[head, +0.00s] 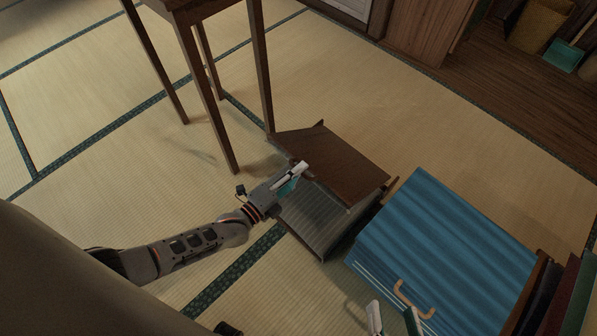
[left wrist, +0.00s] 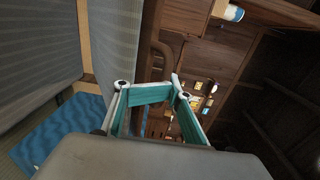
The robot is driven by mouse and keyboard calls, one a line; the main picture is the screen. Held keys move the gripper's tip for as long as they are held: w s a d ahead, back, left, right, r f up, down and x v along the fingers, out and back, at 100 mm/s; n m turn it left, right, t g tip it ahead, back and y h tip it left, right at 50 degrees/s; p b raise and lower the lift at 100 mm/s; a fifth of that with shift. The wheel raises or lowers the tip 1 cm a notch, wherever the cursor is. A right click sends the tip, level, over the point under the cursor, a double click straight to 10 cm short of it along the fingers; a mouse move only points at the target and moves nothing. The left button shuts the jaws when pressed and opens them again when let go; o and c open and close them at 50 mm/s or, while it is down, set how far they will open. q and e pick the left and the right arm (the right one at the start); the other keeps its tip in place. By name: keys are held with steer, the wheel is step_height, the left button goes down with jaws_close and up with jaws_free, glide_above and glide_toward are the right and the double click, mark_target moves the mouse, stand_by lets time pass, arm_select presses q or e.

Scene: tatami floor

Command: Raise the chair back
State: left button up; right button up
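The low chair lies on the tatami in the middle of the head view. Its brown chair back (head: 338,165) slants over the grey ribbed seat (head: 318,218), with a wedge-shaped gap between them. My left gripper (head: 298,174) is at the chair's left side, close to the back's edge. In the left wrist view the left fingertips (left wrist: 175,88) lie close together beside a brown curved rail (left wrist: 165,55) and a grey slab (left wrist: 120,38); whether they hold the edge is unclear.
A blue ridged block (head: 445,245) with an orange handle (head: 412,300) stands right of the chair. A tall brown table (head: 215,110) stands behind and left, one leg close to the chair. Dark upright items (head: 560,295) are at lower right. The tatami at left is clear.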

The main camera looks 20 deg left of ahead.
arm_select(q)
steer(key=p+v, duration=0.2)
steer(key=v, duration=0.7)
arm_select(e)
steer(key=r, duration=0.1)
steer(key=w+r, duration=0.1)
steer(key=r, duration=0.1)
steer(key=shift+w+r+t, duration=0.25)
steer(key=shift+w+t, duration=0.05)
stand_by(0.3)
steer(key=shift+f, duration=0.1)
stand_by(0.4)
arm_select(q)
steer(key=v, duration=1.2)
